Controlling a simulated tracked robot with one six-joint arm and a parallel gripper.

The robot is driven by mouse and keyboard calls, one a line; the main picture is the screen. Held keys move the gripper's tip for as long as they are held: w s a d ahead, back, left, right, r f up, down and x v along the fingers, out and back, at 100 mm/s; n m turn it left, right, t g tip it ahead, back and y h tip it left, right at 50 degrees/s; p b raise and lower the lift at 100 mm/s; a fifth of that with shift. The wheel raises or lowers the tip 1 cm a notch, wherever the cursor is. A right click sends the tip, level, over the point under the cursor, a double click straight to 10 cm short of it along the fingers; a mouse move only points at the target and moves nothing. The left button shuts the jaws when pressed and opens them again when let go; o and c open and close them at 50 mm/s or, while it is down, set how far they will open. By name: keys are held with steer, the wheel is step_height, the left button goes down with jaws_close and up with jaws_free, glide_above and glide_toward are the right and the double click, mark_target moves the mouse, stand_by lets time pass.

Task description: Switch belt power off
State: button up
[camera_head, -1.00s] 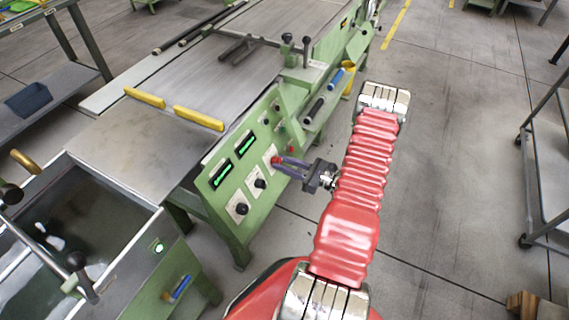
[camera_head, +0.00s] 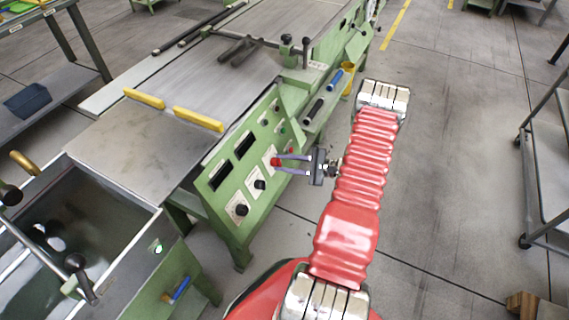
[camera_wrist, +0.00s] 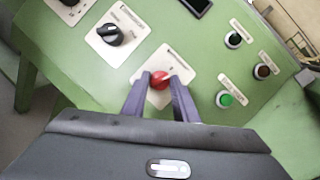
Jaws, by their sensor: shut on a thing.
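The belt machine's green control panel (camera_head: 232,170) faces my arm in the head view. A red knob (camera_wrist: 159,80) sits on a pale plate (camera_wrist: 172,67) on this panel. My gripper (camera_wrist: 159,88) is shut on the red knob, one purple finger on each side of it. In the head view my gripper (camera_head: 279,164) reaches the panel from the right, and the red knob (camera_head: 275,162) shows at its fingertips. Two display windows (camera_head: 232,160) on the panel are dark. The plate's lettering is too small to read.
Black knobs (camera_wrist: 110,34) sit beside the red one. Green (camera_wrist: 225,100) and dark push buttons lie to its right in the wrist view. A green-framed tank (camera_head: 80,235) stands at lower left. A trolley (camera_head: 545,180) stands at right. The floor between is clear.

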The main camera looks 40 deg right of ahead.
steer(key=n+g, duration=0.1)
steer(key=n, duration=0.3)
steer(key=shift+w+d+r+n+g, duration=0.1)
steer(key=shift+d+r+n+g, duration=0.05)
steer(key=shift+n+g, duration=0.2)
steer(key=o, duration=1)
steer(key=v, duration=1.3)
steer(key=shift+s+d, duration=0.25)
steer(key=shift+d, duration=0.1)
